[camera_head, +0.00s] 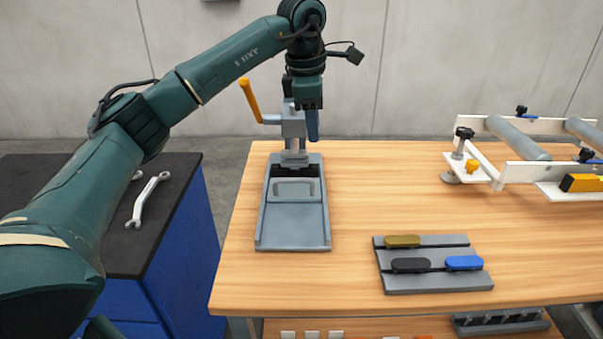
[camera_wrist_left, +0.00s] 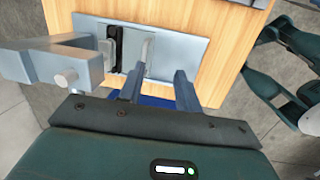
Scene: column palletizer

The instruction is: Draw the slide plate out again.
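The slide plate (camera_head: 292,222) is a flat grey plate with a raised loop handle (camera_head: 293,188) near its far end. It lies in the shallow grey tray of a hand press (camera_head: 293,127) with an orange-tipped lever. My left gripper (camera_head: 312,137) points down beside the press head, above the far end of the tray. In the left wrist view its two fingers (camera_wrist_left: 158,88) are apart with nothing visibly held. A grey handle bar (camera_wrist_left: 147,50) shows beyond them, with the press column at the left. My right gripper is not in view.
A grooved grey block (camera_head: 438,284) with olive, black and blue pieces lies right of the tray. A white roller frame (camera_head: 520,170) stands at the back right. A dark-topped blue cabinet (camera_head: 165,235) with wrenches is at the left. The table between is clear.

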